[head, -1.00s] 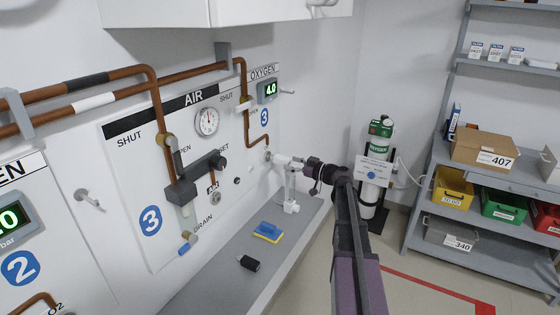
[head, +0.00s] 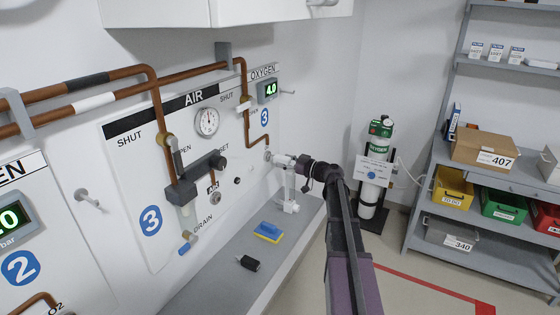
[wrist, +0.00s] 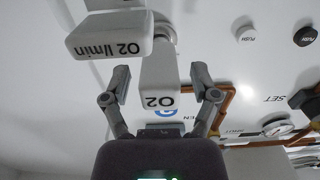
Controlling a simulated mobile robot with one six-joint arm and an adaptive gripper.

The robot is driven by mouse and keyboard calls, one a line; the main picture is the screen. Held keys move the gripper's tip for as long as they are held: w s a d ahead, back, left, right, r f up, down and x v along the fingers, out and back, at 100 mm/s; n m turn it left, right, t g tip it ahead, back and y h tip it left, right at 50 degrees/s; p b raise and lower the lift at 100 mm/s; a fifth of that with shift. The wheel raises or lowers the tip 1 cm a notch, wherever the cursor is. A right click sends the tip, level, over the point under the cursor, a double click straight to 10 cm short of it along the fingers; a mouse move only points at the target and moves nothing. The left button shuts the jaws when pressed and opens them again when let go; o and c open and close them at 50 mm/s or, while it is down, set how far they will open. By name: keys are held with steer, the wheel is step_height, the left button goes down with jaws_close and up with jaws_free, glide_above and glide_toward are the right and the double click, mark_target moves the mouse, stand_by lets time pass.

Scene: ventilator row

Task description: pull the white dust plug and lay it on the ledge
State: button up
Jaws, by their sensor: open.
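My gripper (head: 297,161) is at the wall panel, by the white fitting beside the oxygen pipework. In the wrist view my gripper (wrist: 160,78) is open, with one finger on each side of a white block marked O2 (wrist: 160,88). Gaps show between the fingers and the block. A larger white block marked O2 l/min (wrist: 108,36) is close to the left finger. I cannot tell for certain which white part is the dust plug. The grey ledge (head: 215,272) runs below the panel.
A blue and yellow sponge (head: 268,231) and a black object (head: 248,263) lie on the ledge, with bare room around them. A black cap marked PUSH (wrist: 305,36) is on the panel. A gas cylinder (head: 374,165) and a shelf rack (head: 440,160) stand right.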

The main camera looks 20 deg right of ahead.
mark_target(290, 162)
steer(key=shift+c, duration=0.2)
jaws_close()
steer(key=shift+v, duration=1.2)
stand_by(1.6)
steer(key=shift+s+d, duration=0.25)
steer(key=shift+s+d, duration=0.2)
steer(key=shift+s, duration=0.1)
steer(key=shift+s+d, duration=0.45)
steer(key=shift+s, duration=0.1)
steer(key=shift+s+d, duration=0.4)
steer(key=shift+s, duration=0.15)
steer(key=shift+s+d, duration=0.2)
steer(key=shift+s, duration=0.05)
steer(key=shift+v, duration=0.9)
